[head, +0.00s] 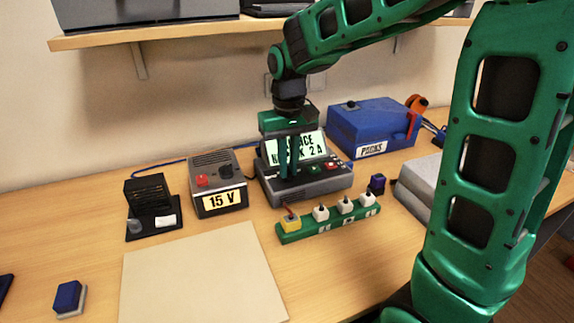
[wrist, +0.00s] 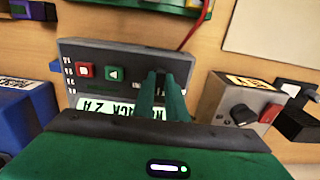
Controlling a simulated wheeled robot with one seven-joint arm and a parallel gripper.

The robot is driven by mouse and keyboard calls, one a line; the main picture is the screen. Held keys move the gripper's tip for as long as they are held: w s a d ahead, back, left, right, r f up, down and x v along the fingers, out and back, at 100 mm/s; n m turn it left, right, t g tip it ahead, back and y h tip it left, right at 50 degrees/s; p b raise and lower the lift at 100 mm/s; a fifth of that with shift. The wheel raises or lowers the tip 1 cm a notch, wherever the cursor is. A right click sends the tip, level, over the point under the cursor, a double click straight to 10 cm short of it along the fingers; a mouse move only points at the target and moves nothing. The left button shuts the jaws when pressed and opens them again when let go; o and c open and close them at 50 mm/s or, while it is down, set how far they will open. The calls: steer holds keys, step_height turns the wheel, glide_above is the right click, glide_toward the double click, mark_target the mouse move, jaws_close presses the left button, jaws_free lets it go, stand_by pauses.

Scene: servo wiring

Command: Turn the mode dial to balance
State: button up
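The charger (head: 318,184) is a grey box on the table with a lit, tilted display (head: 312,148). A red button (wrist: 86,71) and a green button (wrist: 114,74) sit beside the fingers.
A 15 V supply (head: 217,184) stands left of the charger. A blue PACKS box (head: 372,125) stands behind right. A green strip with several plugs (head: 330,224) lies in front, a red lead at its left end. A pale mat (head: 200,275) lies front left.

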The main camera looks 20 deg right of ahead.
steer(key=o, duration=0.4)
steer(key=shift+w+d+r, duration=0.1)
steer(key=shift+w, duration=0.1)
steer(key=shift+s, duration=0.1)
step_height(320, 180, up, 11)
steer(key=shift+f, duration=0.2)
